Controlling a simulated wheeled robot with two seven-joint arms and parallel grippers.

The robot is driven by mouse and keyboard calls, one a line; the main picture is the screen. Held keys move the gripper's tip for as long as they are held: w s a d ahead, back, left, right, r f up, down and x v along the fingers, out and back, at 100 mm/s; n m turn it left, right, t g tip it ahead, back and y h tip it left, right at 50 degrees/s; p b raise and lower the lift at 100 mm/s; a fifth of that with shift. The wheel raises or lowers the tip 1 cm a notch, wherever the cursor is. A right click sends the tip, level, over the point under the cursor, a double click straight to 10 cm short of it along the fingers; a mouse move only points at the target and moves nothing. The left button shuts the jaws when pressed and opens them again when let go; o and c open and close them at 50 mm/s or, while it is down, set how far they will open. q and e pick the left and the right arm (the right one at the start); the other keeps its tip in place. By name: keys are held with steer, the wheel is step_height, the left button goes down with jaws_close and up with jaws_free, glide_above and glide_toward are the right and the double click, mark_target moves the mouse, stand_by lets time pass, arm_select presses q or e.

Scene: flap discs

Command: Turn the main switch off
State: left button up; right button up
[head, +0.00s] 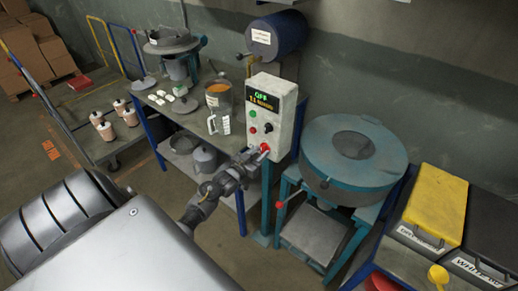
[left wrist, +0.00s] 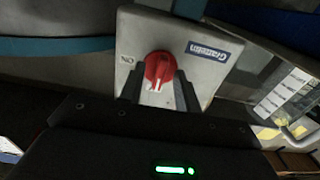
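The red rotary main switch (left wrist: 160,68) is on the face of a pale grey control box (left wrist: 198,75) in the left wrist view. A white mark shows on the knob, and the lettering "ON" is on the box beside it. My left gripper (left wrist: 159,78) has its two dark fingers apart, one on each side of the knob; I cannot tell whether they touch it. In the head view the left gripper (head: 250,160) is at the lower front of the control box (head: 285,105), by the red knob (head: 264,148). My right gripper is not in view.
The box has a lit green and yellow display (head: 263,99). Left of it, a workbench (head: 160,108) holds a jug (head: 219,108) and small items. A round teal machine (head: 350,150) stands to the right, then a yellow-lidded bin (head: 432,200).

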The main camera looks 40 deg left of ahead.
arm_select(q)
steer(key=shift+s, duration=0.1)
steer(key=s+b, duration=0.2)
steer(key=s, duration=0.8)
steer(key=shift+s, duration=0.3)
steer(key=shift+d, duration=0.1)
